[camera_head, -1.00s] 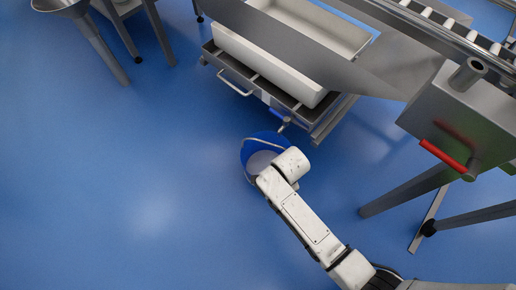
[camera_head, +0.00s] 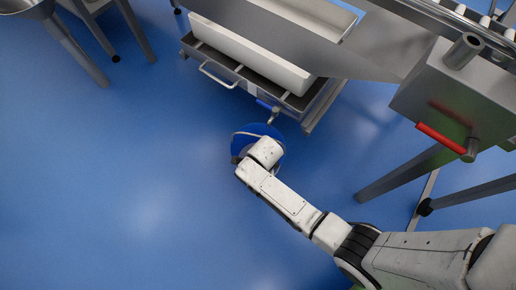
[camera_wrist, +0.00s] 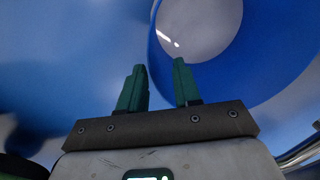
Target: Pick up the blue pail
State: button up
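The blue pail (camera_head: 264,128) stands on the blue floor in the head view, with a thin pale bail handle. My arm covers its lower middle part. In the wrist view the pail (camera_wrist: 272,85) fills the right half, with its pale grey inside at the top. My gripper (camera_wrist: 158,66) shows two green fingers spread apart with nothing between them gripped. The right finger overlaps the pail's blue wall and the left finger lies just outside its left edge. I cannot tell whether they touch it. In the head view the gripper is hidden under my wrist.
A steel tub carrier (camera_head: 312,106) with a long white tub (camera_head: 245,55) stands just behind the pail. A steel machine with a red handle (camera_head: 440,138) and legs is on the right. A steel funnel stand (camera_head: 80,45) is at the upper left. The floor at left is clear.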

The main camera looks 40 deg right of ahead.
jog(key=f+b, duration=0.2)
jog(key=f, duration=0.1)
jog(key=f+b, duration=0.1)
jog(key=shift+w+a+f, duration=0.1)
jog(key=shift+w+f, duration=0.15)
grip_shut()
dwell(1.1)
jog(key=shift+r, duration=0.15)
